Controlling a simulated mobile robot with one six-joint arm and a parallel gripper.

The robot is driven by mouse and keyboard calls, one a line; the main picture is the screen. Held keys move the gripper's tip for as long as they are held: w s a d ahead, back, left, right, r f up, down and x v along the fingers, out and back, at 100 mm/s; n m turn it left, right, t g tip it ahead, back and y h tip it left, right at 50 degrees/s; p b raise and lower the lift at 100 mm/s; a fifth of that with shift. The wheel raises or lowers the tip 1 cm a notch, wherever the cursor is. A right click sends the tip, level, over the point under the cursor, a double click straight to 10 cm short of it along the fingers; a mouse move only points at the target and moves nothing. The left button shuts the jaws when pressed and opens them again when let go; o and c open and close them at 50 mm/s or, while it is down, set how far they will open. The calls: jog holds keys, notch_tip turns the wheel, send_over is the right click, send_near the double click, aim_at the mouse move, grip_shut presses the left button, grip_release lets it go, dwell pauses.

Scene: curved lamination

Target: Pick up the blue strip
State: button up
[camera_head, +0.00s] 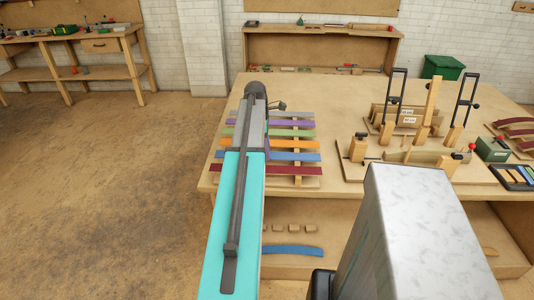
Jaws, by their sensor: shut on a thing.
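The blue strip (295,156) lies across a wooden rack (296,179) on the table, between an orange strip (297,144) and a dark red strip (297,170). My arm crosses in front of the rack and hides the middle of the blue strip; a short left part shows beside the arm. My gripper is not visible; my own arm seems to cover it. I cannot tell from this view whether anything touches the strip.
Green (297,133), purple (300,122) and grey strips lie farther back on the rack. A clamping fixture (427,157) with upright posts and black handles stands to the right. Below, a shelf holds a curved blue piece (293,250) and several small blocks. The back of the table is mostly clear.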

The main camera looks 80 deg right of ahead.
jog(key=shift+r, duration=0.2)
jog(key=shift+r+b, duration=0.45)
jog(key=shift+r, duration=1.05)
jog(key=s+a, duration=0.2)
jog(key=s, duration=0.2)
jog(key=s+a+r+b, duration=0.1)
jog(key=s+a, duration=0.2)
jog(key=s, duration=0.2)
jog(key=s+a+b, duration=0.1)
jog(key=s+a, duration=0.2)
jog(key=s, duration=0.1)
jog(key=shift+s+a+r, duration=0.15)
jog(key=shift+s+r, duration=0.15)
jog(key=shift+s, duration=0.1)
jog(key=shift+w, duration=0.1)
